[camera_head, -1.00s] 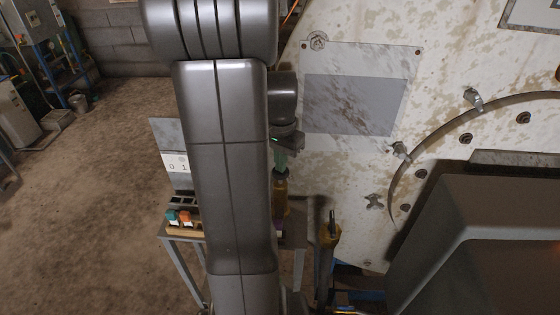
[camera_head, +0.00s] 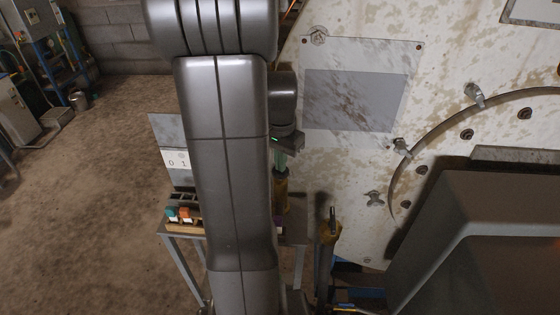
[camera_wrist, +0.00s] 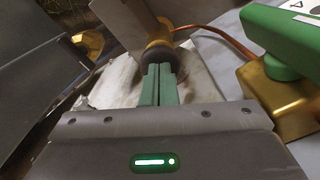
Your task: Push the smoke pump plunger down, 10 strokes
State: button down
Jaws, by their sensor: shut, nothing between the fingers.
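The smoke pump (camera_head: 281,192) appears as an amber upright body on the small stand, partly hidden behind my arm. In the wrist view, a dark round plunger knob (camera_wrist: 155,57) sits just beyond the fingertips, with an amber part behind it. My gripper (camera_head: 280,166) points down over the pump. Its two green fingers (camera_wrist: 158,72) are closed together with nothing between them. The fingertips are at the knob, but I cannot tell for sure whether they touch it.
Teal and orange items sit on the stand (camera_head: 184,236). A large pale stained panel (camera_head: 350,170) rises close on the right. A green-handled brass fitting (camera_wrist: 275,95) shows in the wrist view.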

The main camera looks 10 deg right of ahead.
notch_tip(320, 180, up, 12)
jog(key=p, duration=0.9)
jog(key=shift+f, duration=0.25)
jog(key=shift+f, duration=0.1)
notch_tip(320, 180, down, 8)
jog(key=b, duration=0.6)
dwell(0.4)
